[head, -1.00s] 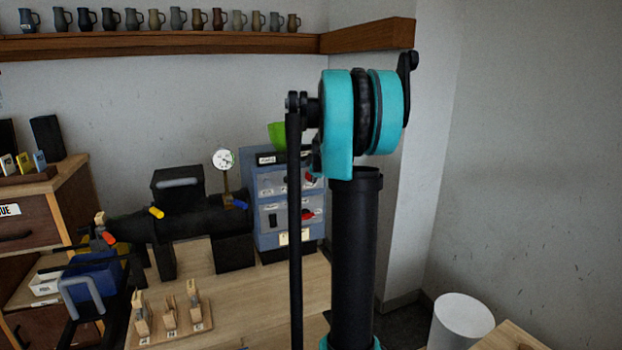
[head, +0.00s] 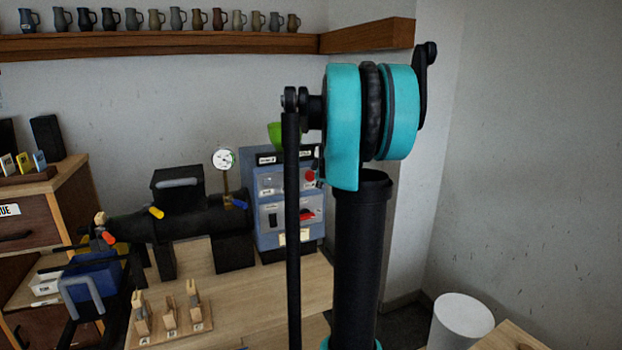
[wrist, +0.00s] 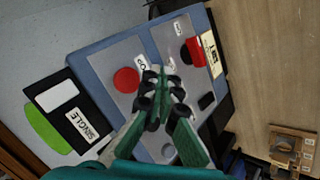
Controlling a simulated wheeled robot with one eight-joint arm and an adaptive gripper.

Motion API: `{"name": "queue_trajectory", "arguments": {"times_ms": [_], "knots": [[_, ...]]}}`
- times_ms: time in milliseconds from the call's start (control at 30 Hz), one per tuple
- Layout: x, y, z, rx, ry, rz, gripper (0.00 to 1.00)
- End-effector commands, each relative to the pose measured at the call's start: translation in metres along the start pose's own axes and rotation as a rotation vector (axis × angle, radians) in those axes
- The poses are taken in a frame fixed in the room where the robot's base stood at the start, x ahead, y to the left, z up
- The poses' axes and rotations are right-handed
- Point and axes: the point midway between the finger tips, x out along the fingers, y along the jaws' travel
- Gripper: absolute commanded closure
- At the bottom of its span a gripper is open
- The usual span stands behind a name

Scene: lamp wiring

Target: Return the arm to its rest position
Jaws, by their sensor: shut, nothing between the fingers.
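My gripper (wrist: 162,92) shows in the wrist view with its green-padded fingers shut and empty. It hangs in front of the blue-grey control panel (wrist: 95,50), overlapping its face in the picture; the gap between them cannot be judged. The panel has a red round button (wrist: 126,80), a red switch (wrist: 196,52) and a black plate marked SINGLE (wrist: 82,126). In the head view my teal and black arm stands raised at centre right, just right of the panel (head: 262,232). The gripper itself cannot be made out there.
A black machine with a gauge (head: 223,160) stands left of the panel. A wooden rack with small clips (head: 170,328) lies on the bench (head: 262,310). A shelf of mugs (head: 160,45) runs above. A white bin (head: 460,322) stands at lower right.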

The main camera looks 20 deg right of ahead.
Motion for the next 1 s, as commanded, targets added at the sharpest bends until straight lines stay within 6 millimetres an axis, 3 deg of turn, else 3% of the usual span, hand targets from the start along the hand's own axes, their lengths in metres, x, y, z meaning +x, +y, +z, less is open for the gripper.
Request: {"name": "queue_trajectory", "arguments": {"times_ms": [567,667,767,867,1000], "knots": [[0.000,0.000,0.000,0.000,0.000,0.000,1.00],[-0.002,-0.009,-0.002,0.014,0.000,-0.009,1.00],[-0.010,-0.040,-0.007,0.074,0.000,-0.041,1.00],[-0.024,-0.096,-0.012,0.181,-0.011,-0.095,1.00],[-0.051,-0.190,-0.008,0.370,-0.056,-0.182,1.00]]}}
